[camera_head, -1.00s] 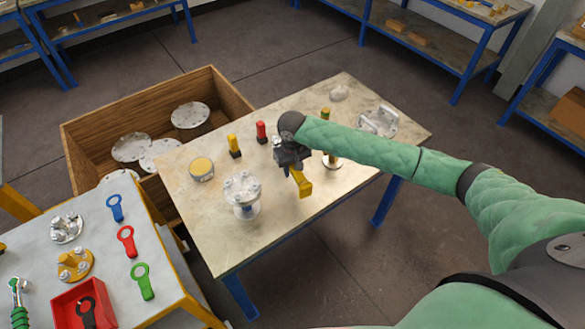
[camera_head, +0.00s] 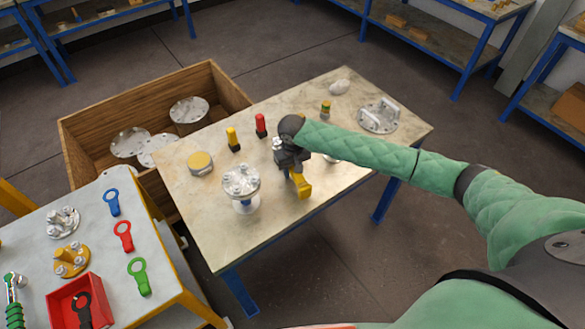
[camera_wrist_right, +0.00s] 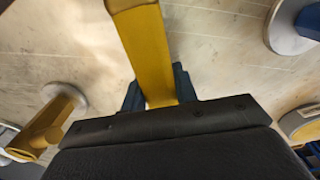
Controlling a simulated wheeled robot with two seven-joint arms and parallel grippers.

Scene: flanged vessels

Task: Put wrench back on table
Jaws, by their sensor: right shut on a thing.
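A yellow wrench (camera_head: 302,187) is held in my right gripper (camera_head: 297,170), above the front part of the middle table (camera_head: 245,230). In the right wrist view the wrench (camera_wrist_right: 146,50) runs away from the jaws (camera_wrist_right: 158,95) as a yellow bar; its far end is cut off by the frame. The jaws are shut on it. I cannot tell if the wrench touches the tabletop. My left gripper is not in view.
A flanged vessel (camera_head: 241,188) stands left of my right gripper. A yellow-topped round tin (camera_head: 200,163), red (camera_head: 260,126) and yellow (camera_head: 233,140) pieces and a handled flange (camera_head: 379,116) are on the same table. A side table (camera_head: 165,285) holds blue, red and green wrenches.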

